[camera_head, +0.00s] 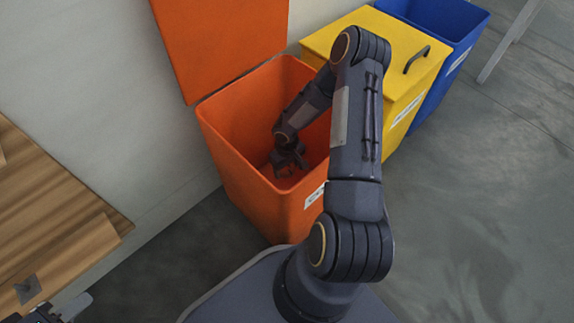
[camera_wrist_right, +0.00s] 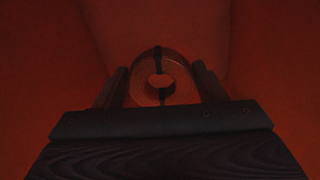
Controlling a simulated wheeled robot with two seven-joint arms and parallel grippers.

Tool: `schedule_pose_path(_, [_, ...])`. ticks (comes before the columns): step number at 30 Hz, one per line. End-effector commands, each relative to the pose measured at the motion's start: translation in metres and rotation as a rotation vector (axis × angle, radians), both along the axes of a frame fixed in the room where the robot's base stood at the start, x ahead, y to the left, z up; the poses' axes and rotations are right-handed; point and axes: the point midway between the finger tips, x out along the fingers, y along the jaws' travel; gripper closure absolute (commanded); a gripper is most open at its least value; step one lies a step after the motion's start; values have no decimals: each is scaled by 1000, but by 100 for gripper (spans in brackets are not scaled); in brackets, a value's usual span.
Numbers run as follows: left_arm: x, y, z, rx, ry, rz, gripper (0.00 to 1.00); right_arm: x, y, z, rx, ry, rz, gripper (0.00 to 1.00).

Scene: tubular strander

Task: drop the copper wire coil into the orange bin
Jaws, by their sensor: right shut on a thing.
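The orange bin (camera_head: 218,136) stands with its lid raised against the wall. My right arm reaches over its rim, and my right gripper (camera_head: 287,166) is down inside the bin. In the right wrist view the copper wire coil (camera_wrist_right: 178,76) sits between the two fingers of this gripper (camera_wrist_right: 160,74), which is shut on it. The coil shows as a ring with a dark band and an open centre. The head view does not show the coil clearly. Part of my left gripper (camera_head: 58,308) shows at the bottom left corner, by the wooden table; its fingers are cut off.
A yellow bin (camera_head: 425,75) with a closed, handled lid stands right of the orange bin. A blue bin (camera_head: 462,42) stands behind it. A wooden table (camera_head: 60,215) is at the left.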

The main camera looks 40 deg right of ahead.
Motion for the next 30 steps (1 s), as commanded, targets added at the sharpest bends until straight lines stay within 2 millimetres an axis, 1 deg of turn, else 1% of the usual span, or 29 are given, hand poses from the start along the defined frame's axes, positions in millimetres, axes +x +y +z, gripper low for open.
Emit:
schedule_pose_path(8, [0, 0, 0, 0, 0, 0, 64, 0, 0, -1, 0, -1, 0, 66])
schedule_pose_path(9, [0, 0, 0, 0, 0, 0, 64, 0, 0, -1, 0, -1, 0, 35])
schedule_pose_path(12, [0, 0, 0, 0, 0, 0, 64, 0, 0, -1, 0, -1, 0, 22])
schedule_pose_path(15, [0, 0, -1, 0, 0, 0, 64, 0, 0, -1, 0, 0, 0, 10])
schedule_pose_path(23, [0, 0, 0, 0, 0, 0, 64, 0, 0, 0, 0, 0, 0, 10])
schedule_pose_path(26, [0, 0, 5, 0, 0, 0, 64, 0, -1, 10, -2, -1, 1, 10])
schedule_pose_path(30, [0, 0, 17, 0, 0, 0, 64, 1, -1, 35, -3, -3, 0, 10])
